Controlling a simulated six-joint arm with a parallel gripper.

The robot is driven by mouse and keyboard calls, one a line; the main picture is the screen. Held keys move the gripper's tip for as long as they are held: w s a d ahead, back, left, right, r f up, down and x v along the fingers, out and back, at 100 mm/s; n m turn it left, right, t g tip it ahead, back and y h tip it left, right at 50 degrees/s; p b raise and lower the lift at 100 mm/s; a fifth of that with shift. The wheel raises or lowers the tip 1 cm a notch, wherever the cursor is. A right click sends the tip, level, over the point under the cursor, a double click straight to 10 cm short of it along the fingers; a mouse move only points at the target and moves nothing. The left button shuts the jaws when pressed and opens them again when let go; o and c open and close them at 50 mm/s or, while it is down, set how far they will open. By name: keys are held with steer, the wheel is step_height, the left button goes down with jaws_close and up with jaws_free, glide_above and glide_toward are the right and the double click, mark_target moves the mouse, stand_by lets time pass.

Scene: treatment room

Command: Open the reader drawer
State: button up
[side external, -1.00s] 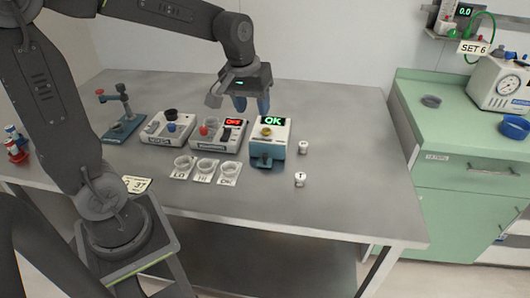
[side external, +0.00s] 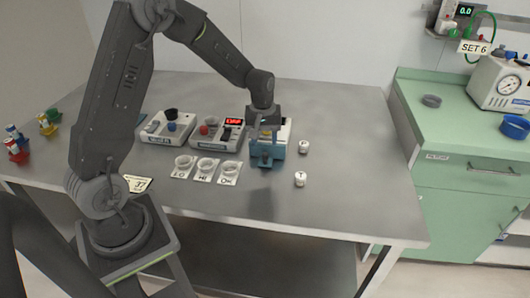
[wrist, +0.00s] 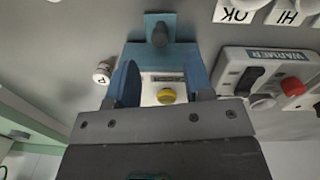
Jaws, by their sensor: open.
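The reader (side external: 280,148) is a small teal box with a white top on the table. Its top has a yellow round piece (wrist: 166,96), clear in the wrist view. A dark knob (wrist: 159,35) sticks up from the teal part at the reader's front; it also shows in the side view (side external: 265,160). I cannot tell whether the drawer is shut. My gripper (side external: 266,138) is above the reader, pointing down, and hides part of its top and its display. In the wrist view its blue fingers (wrist: 160,88) are apart, with nothing held, and the knob lies beyond them.
The warmer (side external: 217,135), with a red display, stands just left of the reader. Cups on labelled cards (side external: 207,167) lie in front of it. Two small white jars (side external: 302,164) are to the right. The table's front right (side external: 350,205) is clear.

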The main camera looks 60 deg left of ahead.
mark_target(265, 154)
steer(key=shift+w+d+f, duration=0.1)
steer(key=shift+f, duration=2.7)
steer(key=shift+c, duration=0.2)
jaws_close()
